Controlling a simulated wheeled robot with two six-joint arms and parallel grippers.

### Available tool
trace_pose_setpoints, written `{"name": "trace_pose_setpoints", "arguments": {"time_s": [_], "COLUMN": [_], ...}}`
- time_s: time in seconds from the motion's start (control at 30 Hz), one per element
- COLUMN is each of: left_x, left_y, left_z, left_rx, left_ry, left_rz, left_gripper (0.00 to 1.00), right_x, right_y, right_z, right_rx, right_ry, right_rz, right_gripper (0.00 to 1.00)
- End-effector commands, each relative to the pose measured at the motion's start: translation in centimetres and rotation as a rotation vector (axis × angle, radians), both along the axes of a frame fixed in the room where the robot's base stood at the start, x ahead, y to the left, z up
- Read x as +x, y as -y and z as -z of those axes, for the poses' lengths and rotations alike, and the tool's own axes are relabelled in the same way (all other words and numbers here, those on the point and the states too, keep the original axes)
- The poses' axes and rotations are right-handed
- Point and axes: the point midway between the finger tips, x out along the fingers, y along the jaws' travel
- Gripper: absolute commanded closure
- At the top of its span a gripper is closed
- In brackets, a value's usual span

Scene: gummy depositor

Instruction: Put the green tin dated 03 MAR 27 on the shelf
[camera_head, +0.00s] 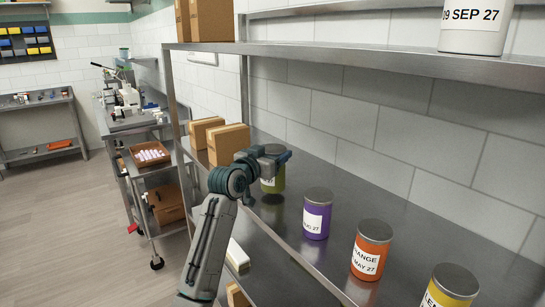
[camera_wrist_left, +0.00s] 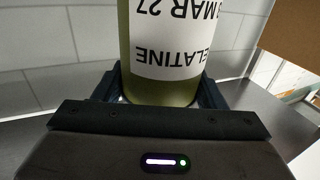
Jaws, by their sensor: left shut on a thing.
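The green tin (camera_head: 272,184) is in my left gripper (camera_head: 274,161) over the middle shelf (camera_head: 330,185), at the left end of a row of tins. A dark shadow shows just under it; whether its base touches the shelf is hard to tell. In the left wrist view the green tin (camera_wrist_left: 160,92) stands between the two fingers, its white label reading "ELATINE" and "3 MAR 27" upside down, with the first digit cut off. My left gripper is shut on it. My right gripper is not in view.
A purple tin (camera_head: 317,214), an orange tin (camera_head: 371,250) and a yellow tin (camera_head: 450,287) stand to the right along the shelf. Cardboard boxes (camera_head: 229,145) stand to the left. A white tin (camera_head: 475,27) is on the upper shelf (camera_head: 400,60).

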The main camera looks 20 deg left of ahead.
Motion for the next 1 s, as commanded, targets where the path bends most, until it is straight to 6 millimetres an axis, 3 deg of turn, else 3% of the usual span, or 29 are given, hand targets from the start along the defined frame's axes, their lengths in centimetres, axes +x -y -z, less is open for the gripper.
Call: {"name": "trace_pose_setpoints", "arguments": {"time_s": [0.1,0.47,0.5,0.6,1.0], "left_x": [-0.1,-0.1,-0.1,-0.1,-0.6], "left_y": [0.0,0.0,0.0,0.0,-0.2], "left_z": [1.2,1.9,2.1,2.0,1.9], "left_rx": [-0.001,-0.001,0.000,0.000,0.001], "left_ry": [0.001,0.003,0.000,0.000,0.001], "left_rz": [-0.001,0.000,0.000,0.000,-0.001], "left_gripper": [0.82,0.82,0.31,0.13,0.13], "right_x": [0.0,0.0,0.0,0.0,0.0], "right_y": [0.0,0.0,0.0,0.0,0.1], "right_z": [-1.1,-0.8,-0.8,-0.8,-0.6], "right_rx": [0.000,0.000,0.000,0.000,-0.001], "right_ry": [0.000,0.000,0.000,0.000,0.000], "right_rz": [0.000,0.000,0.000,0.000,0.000], "right_gripper": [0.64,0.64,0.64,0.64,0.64]}}
